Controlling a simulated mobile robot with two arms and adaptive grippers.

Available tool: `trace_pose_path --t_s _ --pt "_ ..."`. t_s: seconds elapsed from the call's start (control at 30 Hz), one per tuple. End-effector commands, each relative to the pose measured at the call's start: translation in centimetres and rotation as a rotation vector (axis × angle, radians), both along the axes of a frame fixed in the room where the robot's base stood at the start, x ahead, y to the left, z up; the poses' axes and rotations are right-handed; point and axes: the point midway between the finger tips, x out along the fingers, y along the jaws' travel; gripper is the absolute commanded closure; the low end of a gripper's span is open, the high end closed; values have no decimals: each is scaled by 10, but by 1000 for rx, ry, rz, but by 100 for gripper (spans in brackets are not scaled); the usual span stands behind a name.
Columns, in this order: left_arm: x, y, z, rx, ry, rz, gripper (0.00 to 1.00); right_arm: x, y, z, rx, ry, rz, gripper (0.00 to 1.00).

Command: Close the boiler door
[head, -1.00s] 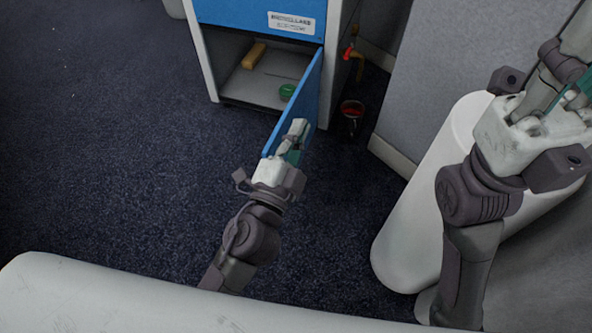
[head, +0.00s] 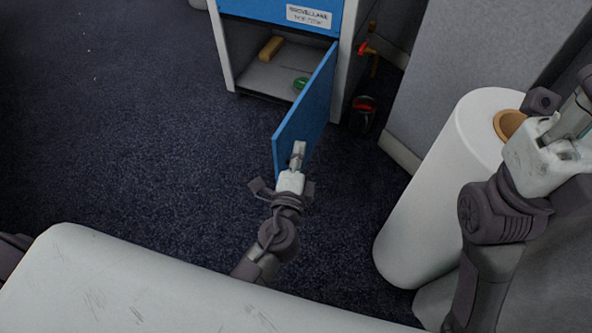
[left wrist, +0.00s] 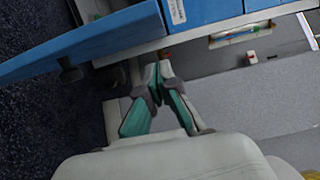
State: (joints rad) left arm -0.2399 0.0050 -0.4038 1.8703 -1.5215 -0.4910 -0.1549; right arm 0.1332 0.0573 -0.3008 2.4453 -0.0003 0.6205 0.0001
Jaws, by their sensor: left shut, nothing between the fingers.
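The blue boiler door (head: 303,112) stands open, swung out toward me from the right side of the blue and grey boiler (head: 257,8). My left gripper (head: 298,148) is shut and empty, at the near end of the door, in front of its right-hand face. I cannot tell whether it touches the door. In the left wrist view the door (left wrist: 80,45) is at the left, and the shut fingertips (left wrist: 158,72) show below the boiler (left wrist: 205,10). My right gripper (head: 568,130) is at the right edge, its fingertips cut off or hidden.
Inside the boiler lie a wooden-coloured block (head: 271,48) and a green round thing (head: 301,84). A red-handled tap (head: 366,49) and a dark container (head: 362,112) are right of it. Dark carpet (head: 130,120) at left is clear.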

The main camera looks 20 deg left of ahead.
Motion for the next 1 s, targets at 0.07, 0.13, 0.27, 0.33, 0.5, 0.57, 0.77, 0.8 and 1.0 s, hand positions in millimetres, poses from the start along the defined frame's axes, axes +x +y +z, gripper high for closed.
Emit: trace_pose_path --t_s 0.07,0.13,0.27,0.33,0.5,0.57,0.77,0.8,1.0 --pt "-1 16 -2 7 3 3 100 -1 0 1 0 -7 0 69" --pt "0 24 -2 6 3 2 100 -1 0 1 2 -9 0 69" --pt "2 34 -1 5 2 1 100 -2 -1 2 6 -10 1 69" --pt "2 36 -1 4 2 1 100 -2 -1 2 8 -9 1 69" --pt "2 36 -1 3 2 1 100 -2 -1 2 10 -9 1 69" --pt "2 36 -1 3 2 1 100 -2 -1 2 10 -9 1 69" --pt "2 39 -1 4 2 -3 100 -2 -1 2 10 -9 0 69" --pt "2 41 -1 4 2 -7 100 -2 -1 2 9 -10 0 69" --pt "5 66 -2 11 2 -60 100 -2 -1 1 5 -13 -1 69"
